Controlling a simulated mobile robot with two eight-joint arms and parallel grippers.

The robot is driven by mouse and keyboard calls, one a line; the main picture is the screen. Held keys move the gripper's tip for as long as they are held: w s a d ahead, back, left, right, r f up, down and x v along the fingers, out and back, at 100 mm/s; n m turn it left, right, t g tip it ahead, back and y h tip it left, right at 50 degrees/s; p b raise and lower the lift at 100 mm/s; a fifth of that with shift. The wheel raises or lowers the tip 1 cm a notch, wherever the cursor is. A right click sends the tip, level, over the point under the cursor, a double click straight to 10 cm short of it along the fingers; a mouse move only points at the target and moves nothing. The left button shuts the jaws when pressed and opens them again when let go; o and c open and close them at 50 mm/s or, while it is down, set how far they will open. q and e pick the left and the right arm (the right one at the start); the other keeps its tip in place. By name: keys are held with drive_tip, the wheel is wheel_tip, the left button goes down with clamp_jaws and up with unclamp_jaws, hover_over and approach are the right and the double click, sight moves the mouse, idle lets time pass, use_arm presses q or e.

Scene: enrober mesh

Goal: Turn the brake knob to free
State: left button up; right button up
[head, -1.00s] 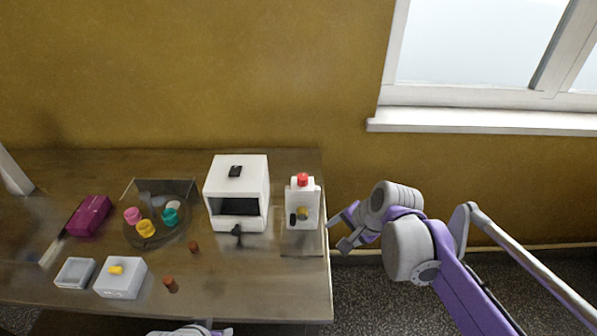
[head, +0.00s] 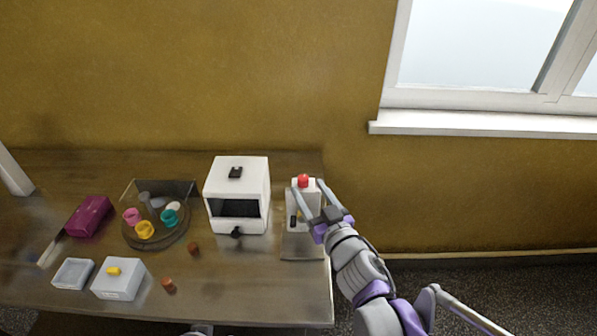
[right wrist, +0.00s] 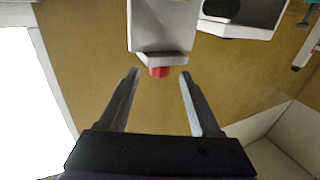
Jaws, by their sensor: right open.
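A white upright unit (head: 312,189) with a red knob (head: 303,181) on top stands at the table's right end. The right wrist view shows the same unit (right wrist: 163,28) with its red knob (right wrist: 159,72). No label shows which part is the brake knob. My right gripper (head: 308,184) is open and empty, its fingers reaching across the front of the unit and hiding much of its face. In the right wrist view the open fingers (right wrist: 159,74) lie either side of the red knob; I cannot tell whether they touch it. My left gripper is not in view.
A white box machine (head: 238,170) with a dark window stands just left of the unit. Further left are a round tray (head: 133,240) with coloured cups, a magenta box (head: 88,216) and a grey box (head: 119,286) with a yellow top piece. The front right of the table (head: 260,295) is bare.

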sight(301, 177)
drive_tip(key=x, duration=0.7)
drive_tip(key=shift+w+a+p, duration=0.15)
drive_tip(key=shift+w+p, duration=0.15)
drive_tip(key=shift+p, duration=0.1)
drive_tip(key=shift+c, duration=0.2)
clamp_jaws()
